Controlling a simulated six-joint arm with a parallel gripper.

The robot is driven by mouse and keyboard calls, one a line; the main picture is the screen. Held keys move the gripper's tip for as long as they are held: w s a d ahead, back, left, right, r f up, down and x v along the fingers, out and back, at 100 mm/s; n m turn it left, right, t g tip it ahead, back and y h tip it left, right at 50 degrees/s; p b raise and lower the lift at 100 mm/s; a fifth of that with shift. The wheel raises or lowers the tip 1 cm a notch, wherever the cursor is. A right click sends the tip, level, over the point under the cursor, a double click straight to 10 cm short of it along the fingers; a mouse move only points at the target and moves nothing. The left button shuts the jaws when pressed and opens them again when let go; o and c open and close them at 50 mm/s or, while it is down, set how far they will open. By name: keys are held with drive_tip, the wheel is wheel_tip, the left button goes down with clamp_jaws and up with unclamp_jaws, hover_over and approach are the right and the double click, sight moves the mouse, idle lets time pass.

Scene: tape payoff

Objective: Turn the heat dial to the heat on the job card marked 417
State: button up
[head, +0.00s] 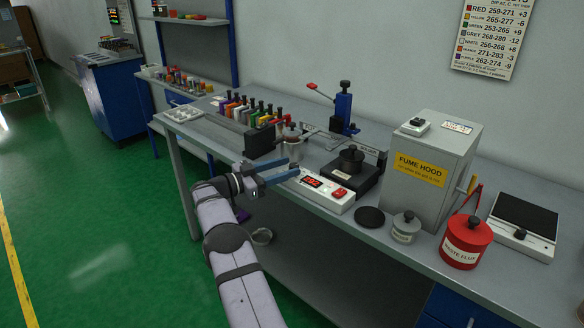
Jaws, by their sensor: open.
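A white control box (327,193) with a lit red display (312,182) and a red switch (340,193) sits at the bench's front edge. The digits are too small to read surely. I cannot make out a heat dial; the left end of the box is close to my gripper and partly hidden. My gripper (292,167) has blue fingers, spread open and empty, just left of the box. No job card marked 417 can be made out. A wall chart (490,36) lists colours with number ranges and plus or minus values.
A rack of coloured, black-topped bottles (245,125) is to the left. The grey fume hood (428,165), a grey tin (405,227) and a red waste can (466,240) stand right.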

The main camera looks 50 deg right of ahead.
drive_tip(key=shift+v, duration=2)
drive_tip(key=s+d+r+n+h+p, duration=0.1)
drive_tip(key=s+d+r+n+p, duration=0.2)
drive_tip(key=s+r, duration=0.45)
drive_tip(key=s+d+r+h+p, duration=0.2)
drive_tip(key=s+d+r, duration=0.4)
drive_tip(key=r, duration=0.2)
drive_tip(key=w+a+f+n+t, duration=0.1)
drive_tip(key=a+f+n+t, duration=0.1)
drive_tip(key=f+n+t, duration=0.1)
drive_tip(key=w+a+f+n+t+y, duration=0.1)
drive_tip(key=w+a+f+n+t, duration=0.1)
drive_tip(key=f+t, duration=0.3)
drive_tip(key=w+a+f+n+t+y, duration=0.1)
drive_tip(key=w+a+f+n+t, duration=0.1)
drive_tip(key=f+n+t, duration=0.1)
drive_tip(key=shift+w+a+f+n+t, duration=0.1)
drive_tip(key=shift+f+n+t, duration=0.1)
drive_tip(key=shift+f+n, duration=0.25)
drive_tip(key=shift+w+a+f+n+t, duration=0.15)
drive_tip(key=shift+f+n+t, duration=0.1)
drive_tip(key=shift+f, duration=0.4)
drive_tip(key=shift+w+a+f+m+t+y, duration=0.45)
drive_tip(key=shift+w+f+m+t+y, duration=0.1)
drive_tip(key=shift+w+f, duration=0.1)
drive_tip(key=shift+w+a+f+m+t+y, duration=0.45)
drive_tip(key=shift+w+f+y, duration=0.1)
drive_tip(key=shift+w+f, duration=0.15)
